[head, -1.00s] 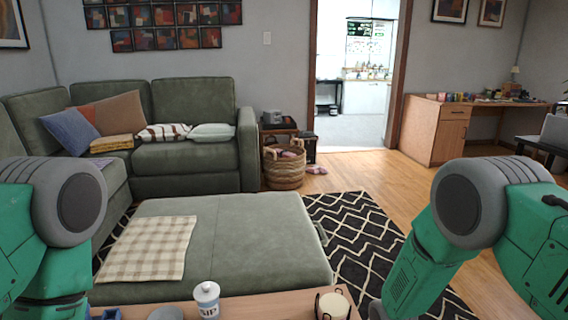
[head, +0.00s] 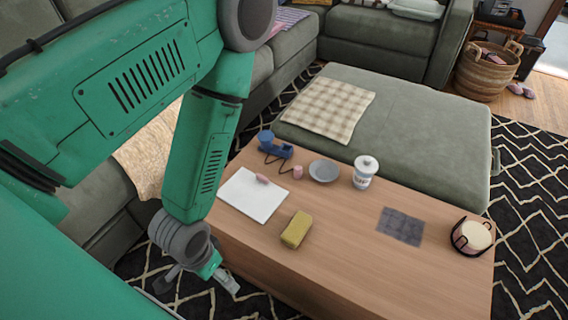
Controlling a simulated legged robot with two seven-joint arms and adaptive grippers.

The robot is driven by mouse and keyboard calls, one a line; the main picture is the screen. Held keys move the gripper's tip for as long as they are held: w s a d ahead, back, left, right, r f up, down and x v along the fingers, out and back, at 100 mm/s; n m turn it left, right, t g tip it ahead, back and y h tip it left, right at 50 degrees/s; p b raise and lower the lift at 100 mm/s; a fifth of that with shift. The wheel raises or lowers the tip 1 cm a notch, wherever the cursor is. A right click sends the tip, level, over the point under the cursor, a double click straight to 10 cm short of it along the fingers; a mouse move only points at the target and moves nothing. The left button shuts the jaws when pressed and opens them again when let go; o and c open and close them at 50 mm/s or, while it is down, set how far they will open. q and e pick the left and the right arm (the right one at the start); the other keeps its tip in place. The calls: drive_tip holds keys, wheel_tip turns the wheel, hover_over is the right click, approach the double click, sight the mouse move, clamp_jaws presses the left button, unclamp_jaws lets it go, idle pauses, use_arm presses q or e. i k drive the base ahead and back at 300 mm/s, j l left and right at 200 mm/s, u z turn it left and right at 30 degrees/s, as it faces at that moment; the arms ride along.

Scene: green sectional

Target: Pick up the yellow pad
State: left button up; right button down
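The yellow pad (head: 296,230) lies flat on the wooden coffee table (head: 330,265), near its front left part, to the right of a white board. My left gripper (head: 208,287) hangs below my green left arm, off the table's left front edge. It is to the left of the pad and nearer to me, apart from it and holding nothing that I can see. Its fingers are small and partly hidden, but they appear spread. My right gripper is not in view.
On the table are a white board (head: 253,195), a blue device (head: 275,146), a grey plate (head: 323,171), a white canister (head: 365,172), a dark cloth (head: 401,226) and a candle in a holder (head: 472,237). A green ottoman (head: 420,130) stands behind. The table's front middle is clear.

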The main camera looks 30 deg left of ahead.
sight(292, 235)
drive_tip(key=j+u, duration=0.3)
drive_tip(key=u, duration=0.15)
drive_tip(key=k+j, duration=0.75)
drive_tip(key=k, duration=0.25)
